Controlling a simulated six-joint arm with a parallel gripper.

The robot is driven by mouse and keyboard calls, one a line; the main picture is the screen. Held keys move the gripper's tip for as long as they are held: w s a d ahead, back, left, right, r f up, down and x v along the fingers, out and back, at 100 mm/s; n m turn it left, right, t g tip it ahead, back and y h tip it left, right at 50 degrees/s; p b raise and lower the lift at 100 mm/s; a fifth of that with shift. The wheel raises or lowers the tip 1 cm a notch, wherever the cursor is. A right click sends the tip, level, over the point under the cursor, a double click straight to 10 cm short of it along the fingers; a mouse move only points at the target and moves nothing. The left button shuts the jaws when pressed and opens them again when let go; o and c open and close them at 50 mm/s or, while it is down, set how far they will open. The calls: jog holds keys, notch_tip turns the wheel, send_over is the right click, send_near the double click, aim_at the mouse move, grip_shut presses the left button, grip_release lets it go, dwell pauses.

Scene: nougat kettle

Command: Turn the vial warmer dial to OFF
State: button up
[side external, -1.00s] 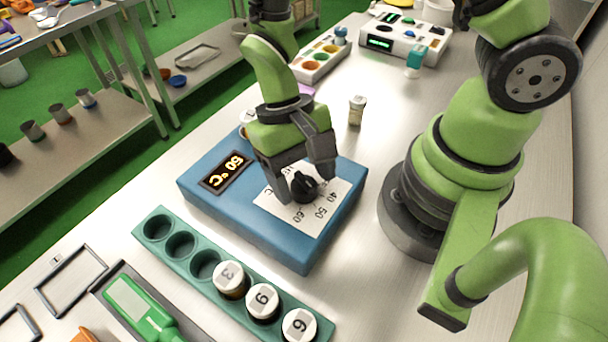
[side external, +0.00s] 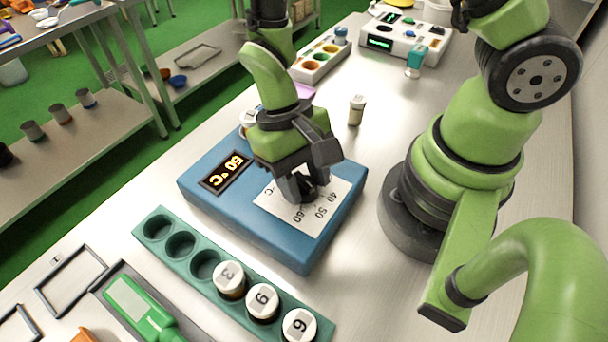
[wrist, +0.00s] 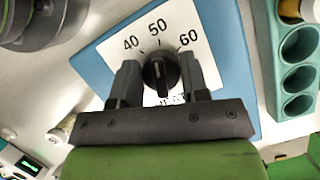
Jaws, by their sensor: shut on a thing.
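The vial warmer (side external: 225,197) is a blue box with a lit display (side external: 226,172) in yellow digits, too small to read surely. Its black dial (wrist: 160,73) sits on a white label (wrist: 180,30) marked 40, 50 and 60. The white mark on the dial points toward 50 in the wrist view. My gripper (wrist: 162,78) is shut on the dial, one finger on each side. In the side view my gripper (side external: 306,186) comes down from above and hides much of the dial. The OFF mark is not visible; the lower label is covered by my gripper.
A teal rack (side external: 190,262) with several capped vials stands in front of the warmer. A lone vial (side external: 356,110) stands behind it, and another vial (side external: 247,118) is by its far left corner. A green device (side external: 140,305) lies at the front left.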

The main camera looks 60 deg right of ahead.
jog(key=n+h, duration=0.1)
jog(key=n, duration=0.3)
jog(key=n+h, duration=0.2)
jog(key=n, duration=0.2)
jog(key=shift+n, duration=0.3)
jog(key=n+h, duration=0.1)
jog(key=n, duration=0.1)
jog(key=n+t, duration=0.1)
jog(key=n, duration=0.1)
jog(key=shift+n+h, duration=0.3)
jog(key=shift+h, duration=0.1)
jog(key=shift+n+t+h, duration=0.4)
jog(key=shift+n+t, duration=0.3)
jog(key=shift+n, duration=1.3)
jog(key=o, duration=0.9)
jog(key=shift+r, duration=0.1)
